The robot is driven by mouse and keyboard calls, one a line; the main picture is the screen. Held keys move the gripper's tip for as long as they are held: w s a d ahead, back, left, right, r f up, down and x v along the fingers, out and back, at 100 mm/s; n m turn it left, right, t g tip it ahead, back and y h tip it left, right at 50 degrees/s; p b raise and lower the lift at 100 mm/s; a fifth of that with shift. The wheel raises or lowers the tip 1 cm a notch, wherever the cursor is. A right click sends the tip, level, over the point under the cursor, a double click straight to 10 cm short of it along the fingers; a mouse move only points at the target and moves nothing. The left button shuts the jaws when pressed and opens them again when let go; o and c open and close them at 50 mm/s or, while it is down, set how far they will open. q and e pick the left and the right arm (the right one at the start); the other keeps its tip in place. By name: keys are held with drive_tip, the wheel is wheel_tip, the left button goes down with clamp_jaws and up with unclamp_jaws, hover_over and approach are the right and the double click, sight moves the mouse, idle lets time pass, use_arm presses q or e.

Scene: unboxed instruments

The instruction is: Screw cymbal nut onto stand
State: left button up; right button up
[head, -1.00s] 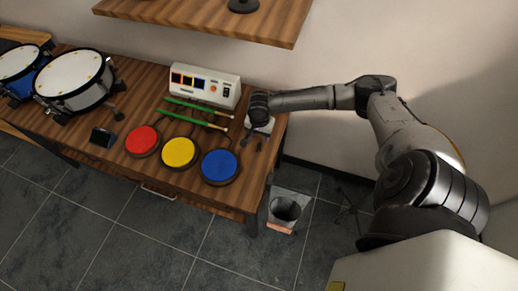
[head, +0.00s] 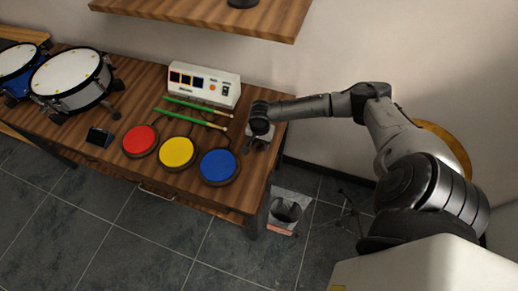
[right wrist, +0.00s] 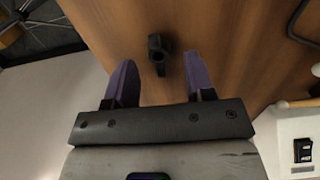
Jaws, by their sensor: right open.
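A small black cymbal nut (right wrist: 158,50) with a stubby wing lies on the brown wooden table, in the right wrist view. My right gripper (right wrist: 155,82) is open, its two purple fingers on either side of the nut's line and a little short of it. Nothing is between the fingertips. In the head view the right gripper (head: 258,143) hangs over the table's right end and hides the nut. The stand (head: 346,212), with thin dark legs, is on the floor right of the table. A golden cymbal (head: 452,147) shows partly behind my right arm.
Red (head: 139,140), yellow (head: 178,152) and blue (head: 219,165) pads, green drumsticks (head: 193,116) and a white control box (head: 204,86) lie left of the gripper. A bin (head: 287,211) stands below the table's right end. A shelf (head: 210,18) hangs above.

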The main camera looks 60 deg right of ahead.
drive_tip(key=shift+f, duration=0.35)
drive_tip(key=shift+c, duration=0.2)
drive_tip(key=c, duration=0.8)
drive_tip(key=shift+c, duration=0.2)
drive_tip(key=shift+r, duration=0.15)
